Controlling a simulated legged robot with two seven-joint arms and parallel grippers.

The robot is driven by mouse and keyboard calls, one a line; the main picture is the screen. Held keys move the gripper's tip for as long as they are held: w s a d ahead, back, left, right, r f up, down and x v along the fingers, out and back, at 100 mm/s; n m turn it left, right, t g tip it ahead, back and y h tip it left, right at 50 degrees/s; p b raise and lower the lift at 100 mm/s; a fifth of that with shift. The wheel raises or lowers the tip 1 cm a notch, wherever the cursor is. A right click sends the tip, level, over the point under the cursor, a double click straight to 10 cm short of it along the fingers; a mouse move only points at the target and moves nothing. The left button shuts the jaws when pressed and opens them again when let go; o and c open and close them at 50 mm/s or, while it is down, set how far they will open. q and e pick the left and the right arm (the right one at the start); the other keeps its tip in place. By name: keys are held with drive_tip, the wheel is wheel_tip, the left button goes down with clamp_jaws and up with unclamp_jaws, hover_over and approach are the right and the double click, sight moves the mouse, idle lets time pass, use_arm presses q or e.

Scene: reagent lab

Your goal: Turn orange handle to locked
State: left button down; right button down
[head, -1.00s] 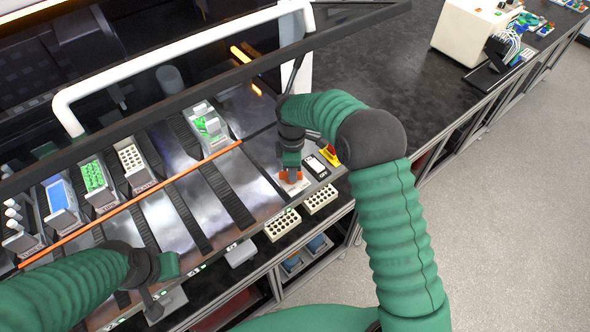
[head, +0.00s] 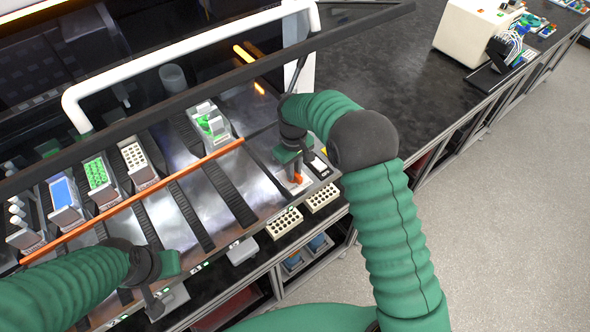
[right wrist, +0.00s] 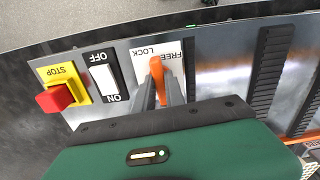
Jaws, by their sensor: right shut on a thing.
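The orange handle (right wrist: 157,78) stands on a white plate marked LOCK and FREE in the right wrist view. Its end lies between the two words, which appear upside down. My right gripper (right wrist: 160,92) is shut on the handle, one dark finger on each side. In the head view the handle (head: 297,179) shows just below my right gripper (head: 293,166), at the right end of the metal deck. My left gripper (head: 153,298) hangs at the lower left, away from the handle; its finger gap is not clear.
A white ON/OFF switch (right wrist: 104,78) and a red STOP button (right wrist: 55,98) on yellow sit left of the plate in the right wrist view. Tube racks, including a green one (head: 97,174), stand on the deck (head: 180,155). A dark bar (head: 200,95) crosses above it.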

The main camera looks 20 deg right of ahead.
drive_tip(key=shift+w+r+m, duration=0.25)
drive_tip(key=shift+w+m, duration=0.05)
drive_tip(key=shift+m, duration=0.2)
drive_tip(key=c, duration=1.6)
unclamp_jaws()
drive_tip(key=shift+a+f, duration=0.1)
use_arm(q)
drive_tip(key=shift+w+a+f, duration=0.1)
drive_tip(key=shift+w+a, duration=0.15)
drive_tip(key=shift+w, duration=0.05)
use_arm(e)
drive_tip(key=shift+o, duration=1)
drive_tip(key=shift+f, duration=0.15)
